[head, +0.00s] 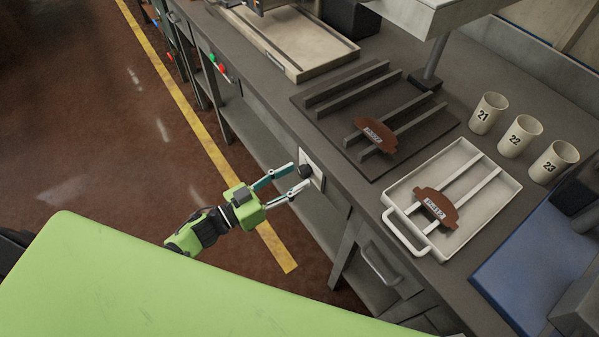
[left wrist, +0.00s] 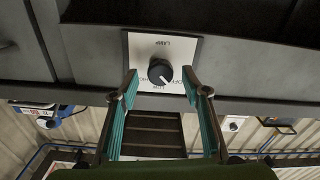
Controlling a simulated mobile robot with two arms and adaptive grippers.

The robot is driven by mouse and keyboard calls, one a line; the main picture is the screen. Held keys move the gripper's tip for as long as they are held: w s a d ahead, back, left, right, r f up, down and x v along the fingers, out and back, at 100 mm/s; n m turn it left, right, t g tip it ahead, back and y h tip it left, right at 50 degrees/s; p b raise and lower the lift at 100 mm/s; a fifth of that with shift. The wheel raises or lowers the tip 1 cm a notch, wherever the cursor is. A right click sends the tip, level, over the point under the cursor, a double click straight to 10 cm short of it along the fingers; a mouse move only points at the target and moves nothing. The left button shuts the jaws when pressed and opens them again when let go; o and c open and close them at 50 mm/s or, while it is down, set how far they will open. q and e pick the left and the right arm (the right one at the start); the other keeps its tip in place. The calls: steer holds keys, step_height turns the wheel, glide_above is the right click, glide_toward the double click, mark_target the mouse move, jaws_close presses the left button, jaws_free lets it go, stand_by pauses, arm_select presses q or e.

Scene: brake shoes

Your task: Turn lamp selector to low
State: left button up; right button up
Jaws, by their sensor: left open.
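The lamp selector is a dark round knob (head: 306,171) on a white plate on the bench's front face. In the left wrist view the knob (left wrist: 160,71) sits near the middle of the plate (left wrist: 145,44), which reads LAMP. A white pointer mark on the knob points to the picture's lower right. The small position labels around it are hard to read. My left gripper (head: 298,178) is open at the selector. In the left wrist view its fingers (left wrist: 160,82) stand on either side of the knob, with gaps visible. My right gripper is not in view.
On the bench are a dark rack (head: 415,135) with a brown brake shoe (head: 377,136), a white tray (head: 397,193) with another brake shoe (head: 436,206), and cups numbered 21 (head: 487,115), 22 (head: 519,137) and 23 (head: 553,163). A drawer handle (head: 378,262) projects below.

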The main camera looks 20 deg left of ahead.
arm_select(q)
steer(key=shift+x, duration=1.2)
steer(key=c, duration=1.1)
